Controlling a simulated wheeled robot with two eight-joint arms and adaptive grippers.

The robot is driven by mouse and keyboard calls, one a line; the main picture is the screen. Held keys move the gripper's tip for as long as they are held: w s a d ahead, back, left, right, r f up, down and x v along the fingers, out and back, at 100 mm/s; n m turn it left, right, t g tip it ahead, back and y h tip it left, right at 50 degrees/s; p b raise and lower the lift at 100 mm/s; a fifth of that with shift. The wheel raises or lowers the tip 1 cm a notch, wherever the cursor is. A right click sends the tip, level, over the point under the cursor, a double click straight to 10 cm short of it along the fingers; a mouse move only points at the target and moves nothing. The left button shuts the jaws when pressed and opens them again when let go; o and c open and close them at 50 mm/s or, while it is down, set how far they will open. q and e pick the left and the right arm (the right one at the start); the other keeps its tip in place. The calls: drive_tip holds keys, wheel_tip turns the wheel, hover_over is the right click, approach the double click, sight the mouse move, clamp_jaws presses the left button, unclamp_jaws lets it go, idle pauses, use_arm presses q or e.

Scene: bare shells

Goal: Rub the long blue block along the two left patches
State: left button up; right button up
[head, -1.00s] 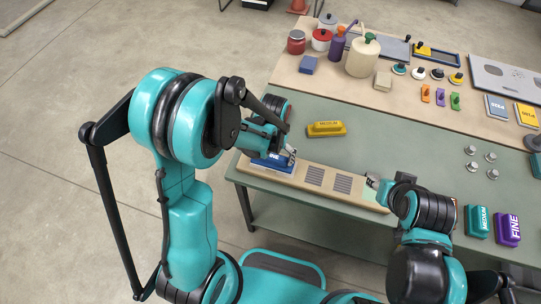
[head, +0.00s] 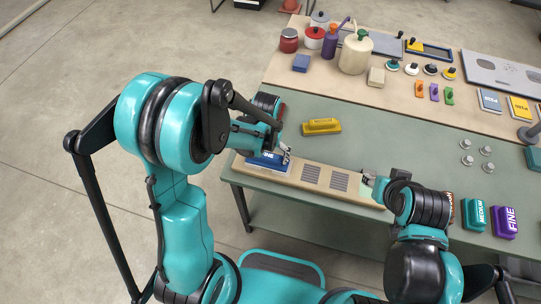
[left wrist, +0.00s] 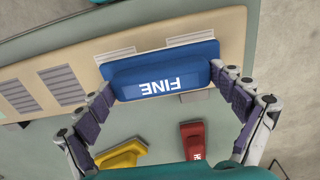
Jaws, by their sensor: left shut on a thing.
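The long blue block (head: 266,161), marked FINE, lies flat on the left part of a long beige board (head: 290,178). It also shows in the left wrist view (left wrist: 160,72). My left gripper (head: 284,147) is shut on the block, with a finger at each end in the left wrist view (left wrist: 168,100). Two grey slotted patches, one here (head: 311,174) and one here (head: 339,181), are bare to the right of the block. The two left patches (left wrist: 115,54) peek out along the block's edge, the rest hidden under it. My right gripper (head: 371,181) is at the board's right end; its jaws are unclear.
A yellow block (head: 321,126) lies on the green table behind the board. A red block (left wrist: 193,140) shows in the left wrist view. Teal (head: 474,214) and purple (head: 504,222) blocks stand at right. Jars and tools fill the rear shelf.

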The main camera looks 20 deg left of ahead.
use_arm(q)
drive_tip(key=shift+a, duration=0.5)
drive_tip(key=shift+d+b, duration=0.35)
drive_tip(key=shift+d, duration=1.2)
drive_tip(key=shift+a, duration=1.55)
drive_tip(key=shift+d+b, duration=0.45)
drive_tip(key=shift+d, duration=1.1)
drive_tip(key=shift+a, duration=1.55)
drive_tip(key=shift+d+b, duration=0.45)
drive_tip(key=shift+d, duration=1.1)
drive_tip(key=shift+a, duration=1.55)
drive_tip(key=shift+d, duration=0.8)
drive_tip(key=shift+r, duration=0.1)
